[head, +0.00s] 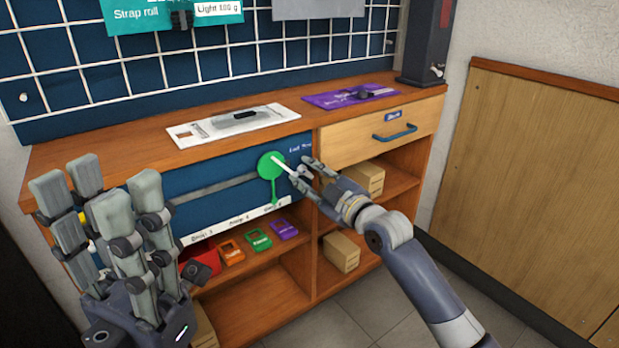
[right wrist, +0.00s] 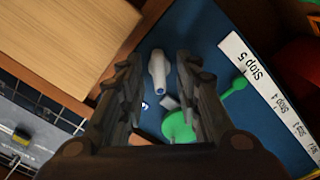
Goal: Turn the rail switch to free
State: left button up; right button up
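The blue rail panel (head: 185,182) is on the front of the wooden bench. A green disc slider (head: 272,165) with a pale bar across it sits at the right end of its grey rail. In the right wrist view, a pale grey lever with a blue tip (right wrist: 157,74), apparently the rail switch, shows between my right gripper's fingers, with gaps on both sides. In the head view my right gripper (head: 308,172) is open just right of the disc and largely hides the lever. My left gripper (head: 98,200) is open and empty at the left, before the bench.
A drawer with a blue handle (head: 395,133) is right of the panel. A white plate (head: 230,125) and a purple mat (head: 350,95) lie on the benchtop. Coloured tags and cardboard boxes (head: 341,252) occupy the lower shelves. The floor at front right is clear.

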grip_shut()
